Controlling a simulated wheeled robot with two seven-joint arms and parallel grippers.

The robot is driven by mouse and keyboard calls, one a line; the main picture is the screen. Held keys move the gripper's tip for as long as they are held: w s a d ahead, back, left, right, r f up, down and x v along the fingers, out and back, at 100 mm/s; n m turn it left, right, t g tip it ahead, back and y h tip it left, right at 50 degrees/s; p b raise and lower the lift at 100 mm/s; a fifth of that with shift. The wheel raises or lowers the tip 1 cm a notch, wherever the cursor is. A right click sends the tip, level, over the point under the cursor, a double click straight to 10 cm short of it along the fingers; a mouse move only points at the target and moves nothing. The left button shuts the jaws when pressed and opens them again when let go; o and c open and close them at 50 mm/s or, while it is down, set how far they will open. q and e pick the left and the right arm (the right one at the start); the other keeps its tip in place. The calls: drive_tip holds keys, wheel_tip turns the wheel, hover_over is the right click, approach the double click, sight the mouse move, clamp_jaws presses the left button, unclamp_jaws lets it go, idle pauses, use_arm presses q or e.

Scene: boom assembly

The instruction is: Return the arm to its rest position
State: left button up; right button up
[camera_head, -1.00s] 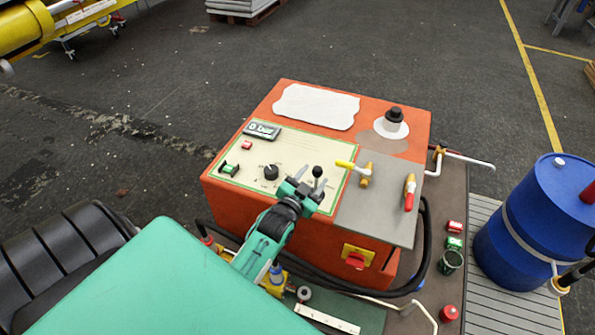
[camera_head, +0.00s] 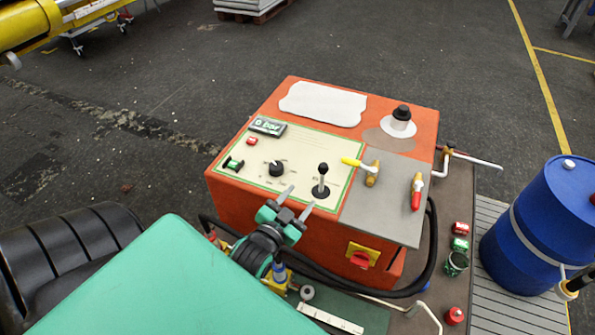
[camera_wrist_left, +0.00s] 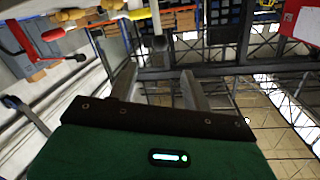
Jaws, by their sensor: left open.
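My left gripper (camera_head: 295,203) is open and empty in front of the orange control box (camera_head: 240,192), near the lower edge of its cream panel (camera_head: 300,155). A black-knobbed lever (camera_head: 321,182) stands upright on the panel, just beyond and right of the fingers, apart from them in the head view. In the left wrist view the two grey fingers (camera_wrist_left: 158,88) are spread with nothing between them. My right gripper does not show.
A yellow-handled valve (camera_head: 371,174) and a red-handled valve (camera_head: 417,192) sit on the grey plate. A black hose (camera_head: 432,240) loops around the box's front right. Small cans (camera_head: 459,244) and a blue barrel (camera_head: 530,235) stand to the right. A black seat (camera_head: 70,245) is at left.

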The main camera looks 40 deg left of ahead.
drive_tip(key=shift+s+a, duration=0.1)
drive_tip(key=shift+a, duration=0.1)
use_arm(q)
drive_tip(key=s+d+f+g+h, duration=0.1)
drive_tip(key=s+d+f+g, duration=0.3)
drive_tip(key=s+g, duration=0.4)
drive_tip(key=s+d+f+g+h, duration=0.1)
drive_tip(key=s+d+f+g, duration=0.25)
drive_tip(key=s+g, duration=0.45)
wheel_tip(320, 180, down, 27)
drive_tip(key=s+t+p, duration=0.1)
drive_tip(key=s, duration=0.1)
drive_tip(key=s+a+f+g, duration=0.1)
drive_tip(key=s+a+f, duration=0.2)
drive_tip(key=s+f, duration=1.7)
drive_tip(key=shift+f+p, duration=0.35)
drive_tip(key=shift+p, duration=0.1)
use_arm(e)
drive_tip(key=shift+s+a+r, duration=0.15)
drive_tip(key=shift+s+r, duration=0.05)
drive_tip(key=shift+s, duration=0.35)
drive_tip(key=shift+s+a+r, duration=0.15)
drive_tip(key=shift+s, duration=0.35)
